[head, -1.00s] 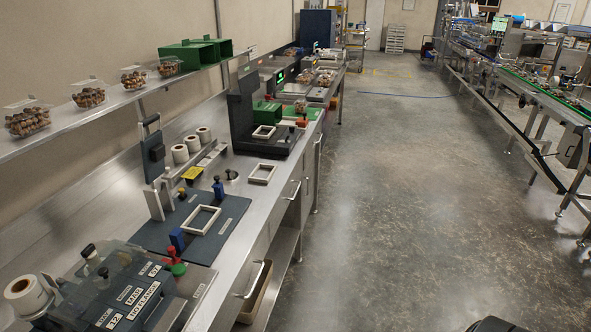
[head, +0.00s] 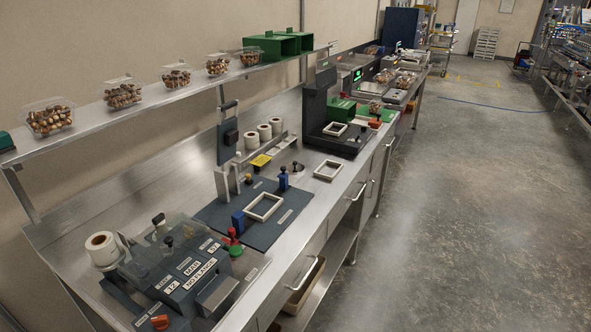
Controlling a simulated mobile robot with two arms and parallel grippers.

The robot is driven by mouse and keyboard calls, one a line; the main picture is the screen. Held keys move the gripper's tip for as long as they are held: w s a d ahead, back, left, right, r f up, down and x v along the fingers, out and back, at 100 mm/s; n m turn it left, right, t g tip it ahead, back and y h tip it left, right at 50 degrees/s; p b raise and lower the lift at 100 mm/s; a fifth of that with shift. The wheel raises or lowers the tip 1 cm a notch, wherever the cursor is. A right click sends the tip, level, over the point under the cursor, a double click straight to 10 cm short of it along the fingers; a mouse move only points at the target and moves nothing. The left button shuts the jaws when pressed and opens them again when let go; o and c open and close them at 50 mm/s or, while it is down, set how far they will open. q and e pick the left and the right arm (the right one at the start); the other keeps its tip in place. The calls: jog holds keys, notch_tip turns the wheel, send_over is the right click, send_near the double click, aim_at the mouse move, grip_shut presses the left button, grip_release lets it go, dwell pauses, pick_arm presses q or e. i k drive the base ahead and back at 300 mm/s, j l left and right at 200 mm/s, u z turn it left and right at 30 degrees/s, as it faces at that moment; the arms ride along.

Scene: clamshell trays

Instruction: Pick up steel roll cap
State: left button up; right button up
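A small round steel piece with a dark knob (head: 295,168) sits on the steel bench, behind the blue-handled clamp (head: 283,178). It looks like the steel roll cap, but it is too small to be sure. A white label roll (head: 101,248) stands on the left side of the grey label printer (head: 172,270); no cap can be made out on it. Neither of my grippers is in view.
White rolls (head: 264,133) stand at the back of the bench. A dark mat (head: 230,221) carries a pale square frame (head: 263,207). Clamshell trays (head: 122,95) line the shelf (head: 85,124). The floor (head: 440,220) on the right is clear.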

aim_at(294, 168)
jog(key=i+l+u, duration=0.1)
jog(key=l, duration=0.25)
jog(key=i+l, duration=0.25)
jog(key=i+l+u, duration=0.15)
jog(key=l, duration=0.3)
jog(key=i+l, duration=0.15)
jog(key=l, duration=0.25)
jog(key=i+l+u, duration=0.15)
jog(key=l, duration=0.2)
